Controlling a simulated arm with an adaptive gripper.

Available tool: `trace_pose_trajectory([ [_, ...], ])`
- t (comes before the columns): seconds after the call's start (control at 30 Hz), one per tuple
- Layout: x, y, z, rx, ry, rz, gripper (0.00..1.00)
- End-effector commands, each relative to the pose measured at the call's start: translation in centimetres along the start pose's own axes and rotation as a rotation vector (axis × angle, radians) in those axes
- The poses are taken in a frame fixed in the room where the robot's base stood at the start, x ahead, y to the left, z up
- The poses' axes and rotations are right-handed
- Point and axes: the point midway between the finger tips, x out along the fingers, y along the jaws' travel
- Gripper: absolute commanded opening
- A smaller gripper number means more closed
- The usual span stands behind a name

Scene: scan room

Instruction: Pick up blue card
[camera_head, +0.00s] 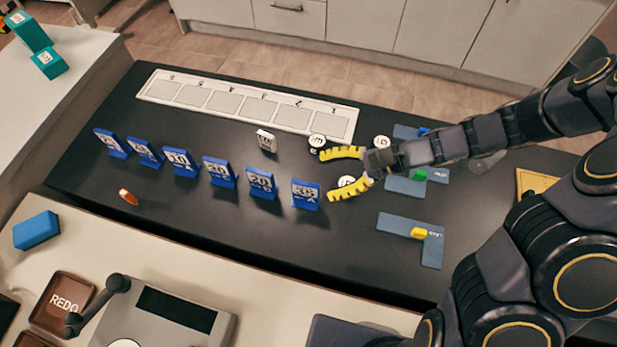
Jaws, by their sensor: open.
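Several blue cards stand upright in a slanting row on the dark table (330,240), each with white print on its face. The rightmost blue card (305,195) is closest to my gripper. The row runs left through another blue card (262,184) to the leftmost blue card (111,143). My gripper (325,175) has yellow ribbed fingers, spread open and pointing left. It is empty, just right of the rightmost card. The fingertips look apart from that card, though the exact gap is hard to tell.
A white strip with several grey slots (245,104) lies behind the cards. A small white block (266,140) and round white tokens (317,141) lie nearby. Grey-blue pieces (411,239) with coloured blocks are at right. An orange disc (128,197) lies front left.

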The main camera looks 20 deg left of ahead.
Motion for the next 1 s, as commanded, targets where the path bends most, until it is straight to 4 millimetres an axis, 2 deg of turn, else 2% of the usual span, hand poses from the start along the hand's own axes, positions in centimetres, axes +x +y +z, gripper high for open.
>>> trace_pose_trajectory([
  [0.03,0.6,0.0,-1.8,0.086,-0.018,-0.046,0.45],
  [0.2,1.8,0.3,-6.8,0.324,-0.037,-0.175,0.45],
  [0.33,2.4,0.9,-9.2,0.439,-0.040,-0.227,0.45],
  [0.53,3.2,1.0,-10.3,0.489,-0.038,-0.250,0.45],
  [0.87,6.3,0.1,-10.6,0.484,-0.035,-0.246,0.45],
  [1.0,8.1,-0.5,-10.9,0.482,-0.034,-0.245,0.45],
])
